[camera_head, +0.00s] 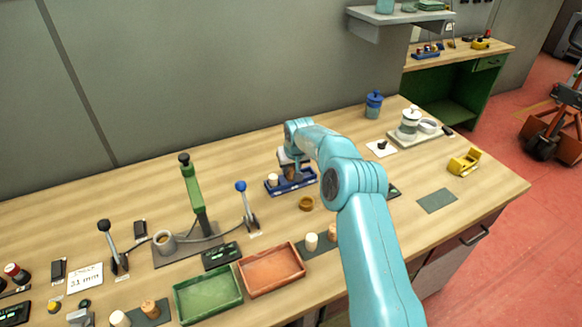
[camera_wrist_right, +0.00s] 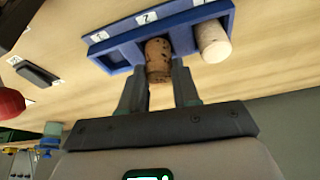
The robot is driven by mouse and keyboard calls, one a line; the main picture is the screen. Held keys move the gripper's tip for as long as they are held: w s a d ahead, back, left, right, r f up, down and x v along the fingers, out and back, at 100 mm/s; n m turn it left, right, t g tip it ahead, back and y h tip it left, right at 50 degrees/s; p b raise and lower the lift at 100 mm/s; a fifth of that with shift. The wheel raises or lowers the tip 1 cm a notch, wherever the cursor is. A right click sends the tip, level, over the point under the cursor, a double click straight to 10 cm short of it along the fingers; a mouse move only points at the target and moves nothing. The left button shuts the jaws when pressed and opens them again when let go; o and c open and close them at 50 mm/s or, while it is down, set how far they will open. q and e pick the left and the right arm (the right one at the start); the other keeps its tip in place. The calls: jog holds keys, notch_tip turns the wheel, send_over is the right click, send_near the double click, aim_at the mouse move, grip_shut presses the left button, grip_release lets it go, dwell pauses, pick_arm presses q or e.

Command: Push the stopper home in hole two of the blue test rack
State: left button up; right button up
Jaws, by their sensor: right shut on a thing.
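The blue test rack (camera_head: 283,190) lies toward the back middle of the bench. In the wrist view the rack (camera_wrist_right: 118,56) carries labels 3 and 2, with a third label cut off at the top edge. My right gripper (camera_head: 291,172) is at the rack, and in the wrist view its fingers (camera_wrist_right: 160,85) are shut on a speckled brown stopper (camera_wrist_right: 158,55). That stopper is at the hole by label 2; its lower end is hidden, so its depth is unclear. A pale stopper (camera_wrist_right: 213,42) stands in the neighbouring hole, also seen in the head view (camera_head: 273,180). My left gripper is not in view.
A round brown piece (camera_head: 306,204) lies just in front of the rack. A blue-knobbed lever (camera_head: 246,205) stands to its left. Green (camera_head: 208,296) and orange (camera_head: 271,270) trays and loose pale stoppers (camera_head: 311,241) are nearer. Bench right of my arm has free room.

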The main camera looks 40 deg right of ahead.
jog(key=shift+f+b, duration=0.4)
jog(key=shift+f, duration=0.15)
jog(key=o, duration=1.1)
jog(key=shift+r, duration=0.1)
jog(key=shift+b+v, duration=1.4)
jog(key=shift+v, duration=6.75)
jog(key=shift+w, duration=0.1)
